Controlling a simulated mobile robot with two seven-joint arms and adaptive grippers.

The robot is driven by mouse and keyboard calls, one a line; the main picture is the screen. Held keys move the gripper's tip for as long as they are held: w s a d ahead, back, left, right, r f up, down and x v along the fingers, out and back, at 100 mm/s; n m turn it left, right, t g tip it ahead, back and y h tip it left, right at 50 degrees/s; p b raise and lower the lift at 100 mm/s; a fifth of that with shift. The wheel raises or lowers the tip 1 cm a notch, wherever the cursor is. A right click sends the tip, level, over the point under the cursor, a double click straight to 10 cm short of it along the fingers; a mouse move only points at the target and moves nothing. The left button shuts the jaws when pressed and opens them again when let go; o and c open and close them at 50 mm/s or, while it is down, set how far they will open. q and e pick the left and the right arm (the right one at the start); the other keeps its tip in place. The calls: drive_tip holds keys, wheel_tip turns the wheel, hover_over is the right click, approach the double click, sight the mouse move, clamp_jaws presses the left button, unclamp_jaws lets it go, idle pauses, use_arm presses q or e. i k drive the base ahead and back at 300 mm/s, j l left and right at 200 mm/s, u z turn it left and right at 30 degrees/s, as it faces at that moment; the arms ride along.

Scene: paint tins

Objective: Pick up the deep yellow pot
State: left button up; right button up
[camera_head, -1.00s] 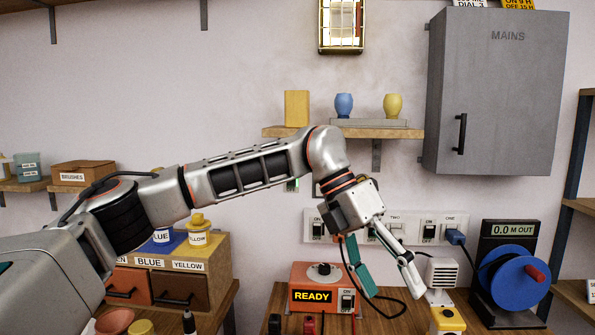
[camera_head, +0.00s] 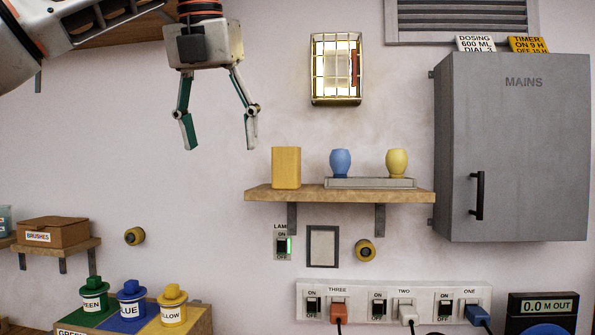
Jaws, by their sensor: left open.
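A deep yellow lidded pot (camera_head: 172,308) with a YELLOW label stands upright at the lower left, on the yellow part of a coloured stand (camera_head: 205,324). A blue pot (camera_head: 131,307) and a green pot (camera_head: 94,298) stand to its left. A paler yellow, vase-shaped pot (camera_head: 397,164) stands on the wall shelf at the right. My left gripper (camera_head: 219,140) points down at the upper left. Its fingers are spread, with nothing between them. It is well above the deep yellow pot and slightly right of it in the picture, touching nothing. My right gripper is not in view.
The wall shelf (camera_head: 272,195) also holds a yellow block (camera_head: 286,168) and a blue vase-shaped pot (camera_head: 340,163). A grey MAINS cabinet (camera_head: 520,145) juts out at the right. A caged lamp (camera_head: 336,98) and a socket strip (camera_head: 357,290) are on the wall.

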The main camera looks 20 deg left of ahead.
sight(285, 161)
drive_tip(key=i, duration=1.05)
